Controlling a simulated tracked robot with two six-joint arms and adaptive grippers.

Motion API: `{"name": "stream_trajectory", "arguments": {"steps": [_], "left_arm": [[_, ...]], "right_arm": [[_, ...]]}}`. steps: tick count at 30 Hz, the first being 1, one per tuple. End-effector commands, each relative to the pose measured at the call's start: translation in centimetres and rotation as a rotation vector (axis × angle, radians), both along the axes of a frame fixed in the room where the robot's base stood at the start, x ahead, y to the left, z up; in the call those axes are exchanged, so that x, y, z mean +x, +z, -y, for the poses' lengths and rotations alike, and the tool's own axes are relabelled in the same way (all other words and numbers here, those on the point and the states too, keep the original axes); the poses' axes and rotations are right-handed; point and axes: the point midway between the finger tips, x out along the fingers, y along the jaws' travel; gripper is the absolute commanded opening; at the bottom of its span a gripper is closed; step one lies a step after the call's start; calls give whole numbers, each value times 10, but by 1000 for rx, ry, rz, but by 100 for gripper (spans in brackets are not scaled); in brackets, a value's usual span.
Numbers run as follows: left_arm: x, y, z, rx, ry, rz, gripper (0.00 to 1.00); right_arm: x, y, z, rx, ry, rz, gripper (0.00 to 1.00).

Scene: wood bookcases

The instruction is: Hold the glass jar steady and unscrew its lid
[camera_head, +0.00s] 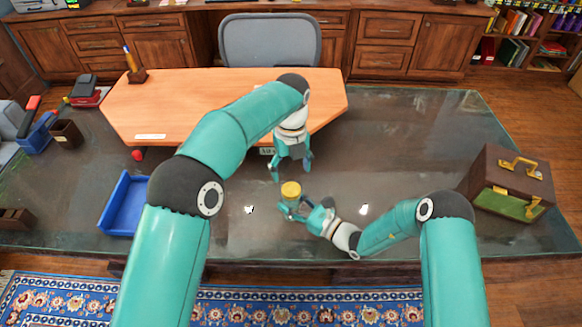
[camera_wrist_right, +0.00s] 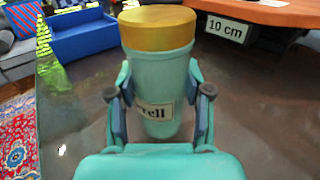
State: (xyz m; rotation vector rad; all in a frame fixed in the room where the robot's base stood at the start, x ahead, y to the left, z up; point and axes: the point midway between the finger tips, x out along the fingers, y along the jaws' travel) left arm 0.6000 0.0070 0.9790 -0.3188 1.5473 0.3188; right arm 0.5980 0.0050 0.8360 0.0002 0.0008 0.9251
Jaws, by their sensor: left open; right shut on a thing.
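The glass jar (camera_wrist_right: 158,65) is pale green with a label that ends in "rell", and it stands upright in the right wrist view. Its yellow lid (camera_wrist_right: 158,27) sits on top; in the head view the lid (camera_head: 291,189) shows from above. My right gripper (camera_wrist_right: 158,100) is shut on the jar's body, with one finger on each side below the lid. In the head view my right gripper (camera_head: 290,207) comes to the jar from the lower right. My left gripper (camera_head: 291,172) is open and empty, pointing down just above and behind the lid, apart from it.
The glass-topped desk (camera_head: 400,140) is mostly clear around the jar. A raised orange wooden board (camera_head: 180,105) with a "10 cm" sign (camera_wrist_right: 228,28) lies behind. A blue tray (camera_head: 124,205) is at left, a brown case (camera_head: 508,180) at right.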

Motion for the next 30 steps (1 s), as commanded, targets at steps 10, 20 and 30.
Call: {"name": "stream_trajectory", "arguments": {"steps": [10, 20, 30], "left_arm": [[-1, -41, 0, 2, -15, -4, 75], [0, -76, 0, 1, -12, -3, 75], [0, -79, 0, 1, -12, -1, 71]], "right_arm": [[0, 0, 0, 1, 0, 1, 0], [0, 0, 0, 0, 0, 0, 0], [0, 0, 0, 0, 0, 0, 0]]}}
